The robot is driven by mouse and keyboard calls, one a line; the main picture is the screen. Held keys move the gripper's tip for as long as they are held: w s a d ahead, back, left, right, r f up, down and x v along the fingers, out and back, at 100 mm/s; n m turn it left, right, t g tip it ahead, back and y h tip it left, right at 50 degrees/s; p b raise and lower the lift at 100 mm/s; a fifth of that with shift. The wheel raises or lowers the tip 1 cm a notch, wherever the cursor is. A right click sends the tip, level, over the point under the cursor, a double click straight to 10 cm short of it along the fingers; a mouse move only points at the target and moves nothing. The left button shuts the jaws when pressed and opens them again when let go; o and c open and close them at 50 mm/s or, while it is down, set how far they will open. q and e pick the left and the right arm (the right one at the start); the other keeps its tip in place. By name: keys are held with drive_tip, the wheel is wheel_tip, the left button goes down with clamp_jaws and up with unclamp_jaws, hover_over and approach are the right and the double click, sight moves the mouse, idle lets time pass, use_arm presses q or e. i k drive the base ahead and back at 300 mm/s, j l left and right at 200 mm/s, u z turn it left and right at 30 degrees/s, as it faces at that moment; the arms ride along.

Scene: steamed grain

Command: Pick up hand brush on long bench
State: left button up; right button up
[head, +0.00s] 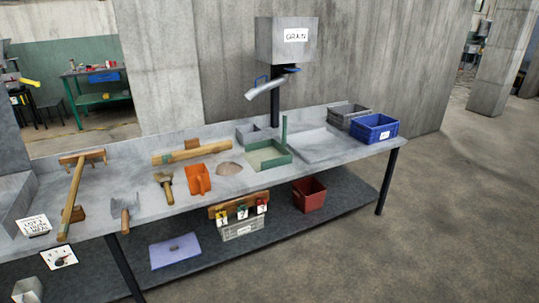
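The long bench (215,190) is grey and runs along the concrete wall from the lower left to the upper right. What looks like the hand brush (165,186) lies on its left half, a short tool with a wooden handle and a wider end. It lies free, with bare bench around it. It is small in the view, so its bristles cannot be made out clearly. Neither of my grippers is visible in the head view.
An orange scoop (198,178) lies right of the brush, a grey-bladed tool (123,208) to its left. A wooden rake-like tool (76,195) lies farther left. A wooden beam (190,152) lies behind. Open floor (330,245) is in front at right.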

sight(165, 183)
drive_tip(key=i+j, duration=0.3)
drive_tip(key=i+j+z, duration=0.1)
drive_tip(key=i+j, duration=0.15)
drive_tip(key=j, duration=0.3)
drive_tip(key=i+j, duration=0.25)
drive_tip(key=j, duration=0.2)
